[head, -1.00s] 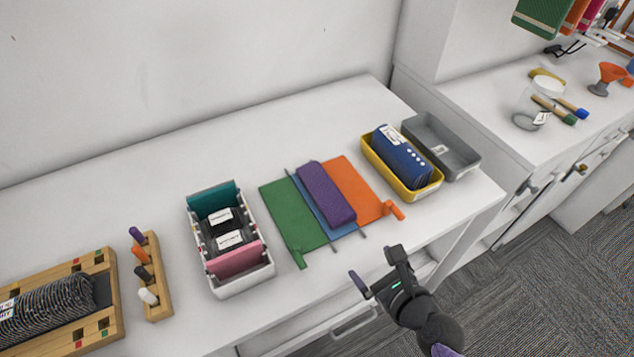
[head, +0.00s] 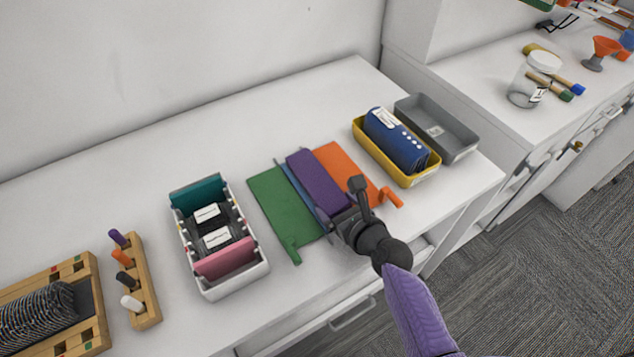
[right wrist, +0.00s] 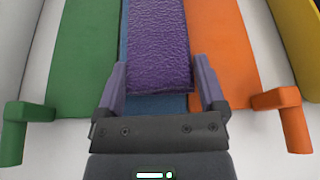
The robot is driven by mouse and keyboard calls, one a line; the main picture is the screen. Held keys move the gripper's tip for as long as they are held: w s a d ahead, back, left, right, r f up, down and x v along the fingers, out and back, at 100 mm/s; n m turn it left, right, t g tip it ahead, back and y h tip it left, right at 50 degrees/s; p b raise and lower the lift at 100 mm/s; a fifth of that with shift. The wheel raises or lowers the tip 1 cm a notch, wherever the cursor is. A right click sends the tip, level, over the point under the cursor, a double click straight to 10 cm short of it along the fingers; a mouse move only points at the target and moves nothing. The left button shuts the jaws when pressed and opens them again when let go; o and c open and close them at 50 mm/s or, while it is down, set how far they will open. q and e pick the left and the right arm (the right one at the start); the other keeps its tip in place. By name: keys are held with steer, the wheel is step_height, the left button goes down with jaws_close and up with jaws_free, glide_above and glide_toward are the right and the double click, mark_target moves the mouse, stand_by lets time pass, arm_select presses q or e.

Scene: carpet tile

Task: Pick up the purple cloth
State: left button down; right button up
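The purple cloth (head: 318,181) is a folded, textured block lying on a blue board (head: 300,193) on the white table. In the right wrist view the purple cloth (right wrist: 158,45) reaches down between the two fingers of my right gripper (right wrist: 160,85). The fingers are spread, one on each side of its near end, with small gaps showing. In the head view my right gripper (head: 350,200) is at the cloth's near end and hides part of it. My left gripper is not in view.
A green board (head: 280,205) and an orange board (head: 345,168) flank the cloth. A yellow bin (head: 408,180) with a blue item and a grey bin (head: 455,150) stand right. A white rack (head: 240,282) stands left. Bare table lies behind.

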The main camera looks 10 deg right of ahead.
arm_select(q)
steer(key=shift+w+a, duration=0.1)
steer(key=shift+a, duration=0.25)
arm_select(e)
steer(key=c, duration=0.8)
